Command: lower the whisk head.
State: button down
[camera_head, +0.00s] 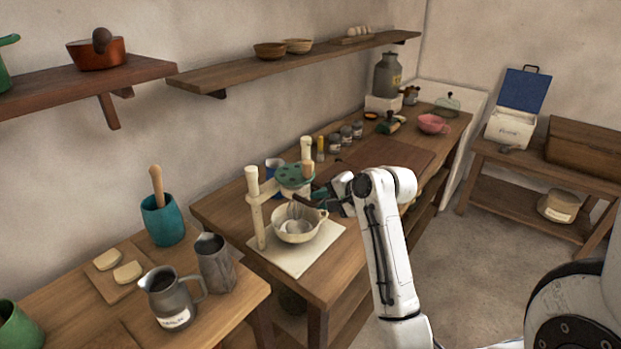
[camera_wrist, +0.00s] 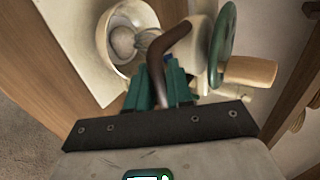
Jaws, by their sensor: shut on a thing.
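The whisk stand has pale upright posts (camera_head: 255,205) and a green round gear or wheel (camera_head: 294,176), which shows edge-on in the wrist view (camera_wrist: 222,45). The wire whisk head (camera_head: 294,211) hangs below it, at the cream bowl (camera_head: 299,234); it also shows in the wrist view (camera_wrist: 144,42). A pale rounded thing sits in the bowl. I cannot tell whether the whisk touches it. My gripper (camera_head: 322,197) is at the stand's right side. In the wrist view its green fingers (camera_wrist: 157,84) are shut on a dark brown curved handle (camera_wrist: 172,52).
The stand and bowl rest on a pale board (camera_head: 293,262) on the wooden bench. A blue mug (camera_head: 273,166) and several small jars (camera_head: 345,134) stand behind. A grey pitcher (camera_head: 214,262) and a labelled jug (camera_head: 172,298) are on the nearer table. Open floor lies right.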

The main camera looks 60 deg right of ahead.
jog(key=shift+f+b, duration=0.95)
jog(key=shift+f, duration=1.7)
jog(key=c, duration=1)
grip_release()
jog(key=shift+r, duration=0.2)
jog(key=p+v, duration=0.7)
jog(key=shift+d, duration=0.1)
